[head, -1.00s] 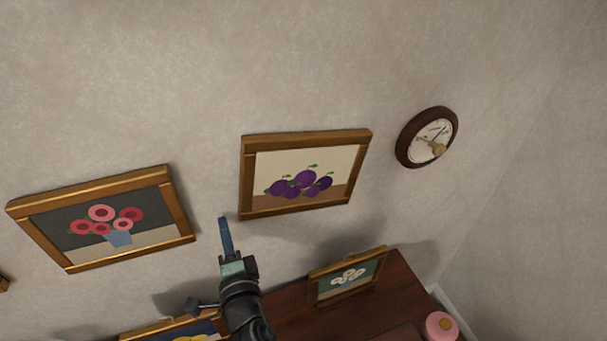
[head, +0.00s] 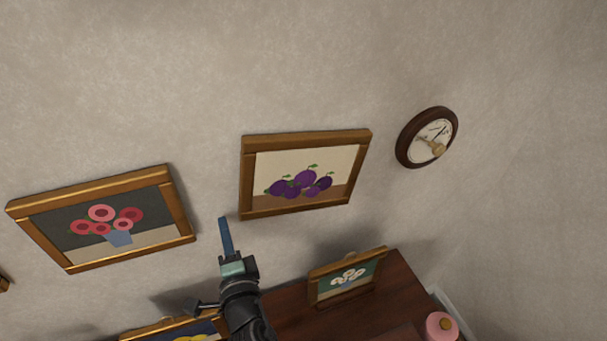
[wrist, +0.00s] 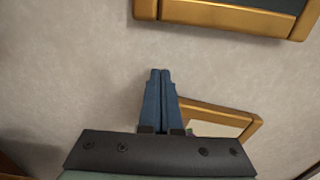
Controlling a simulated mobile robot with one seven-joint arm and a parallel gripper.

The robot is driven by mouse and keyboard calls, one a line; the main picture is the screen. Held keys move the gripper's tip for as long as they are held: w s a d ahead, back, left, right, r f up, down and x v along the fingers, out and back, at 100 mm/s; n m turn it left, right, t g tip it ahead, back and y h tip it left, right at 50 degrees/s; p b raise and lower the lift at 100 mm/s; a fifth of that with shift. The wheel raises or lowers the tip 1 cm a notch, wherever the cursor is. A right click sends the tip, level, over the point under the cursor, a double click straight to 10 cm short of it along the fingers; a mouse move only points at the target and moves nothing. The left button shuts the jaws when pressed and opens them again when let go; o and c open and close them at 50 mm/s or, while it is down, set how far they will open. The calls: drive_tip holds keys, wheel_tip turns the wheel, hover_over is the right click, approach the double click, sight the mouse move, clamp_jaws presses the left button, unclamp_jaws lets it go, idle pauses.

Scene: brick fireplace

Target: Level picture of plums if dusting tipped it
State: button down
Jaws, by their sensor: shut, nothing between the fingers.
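The picture of plums (head: 305,138) hangs on the wall in the middle of the head view, in a gold-brown frame with purple plums on cream. Its top edge runs closer to level in the view than the neighbouring pictures' edges, so it looks turned slightly clockwise against them; perspective makes the amount uncertain. My gripper (head: 223,221) is shut and empty, its blue fingers pointing up just left of the frame's lower left corner. Contact cannot be told. In the wrist view the closed fingers (wrist: 160,73) partly hide a gold frame with a pale inside (wrist: 222,120), whose identity is unclear.
Below, a small white flower picture (head: 347,280) stands on a dark wooden surface (head: 395,300), near a pink object (head: 441,328). The wall above the plums is clear.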

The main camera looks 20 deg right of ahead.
drive_tip(key=shift+d+r+p, duration=0.1)
drive_tip(key=shift+d+p, duration=1.7)
drive_tip(key=shift+p, duration=0.2)
idle(1.8)
drive_tip(key=shift+d+p, duration=0.75)
drive_tip(key=shift+p, duration=0.05)
idle(0.7)
drive_tip(key=shift+a, duration=0.1)
drive_tip(key=shift+a+b, duration=0.65)
drive_tip(key=shift+a, duration=0.3)
drive_tip(key=p, duration=0.5)
approach(247, 218)
drive_tip(key=shift+a, duration=1)
drive_tip(key=shift+w, duration=0.1)
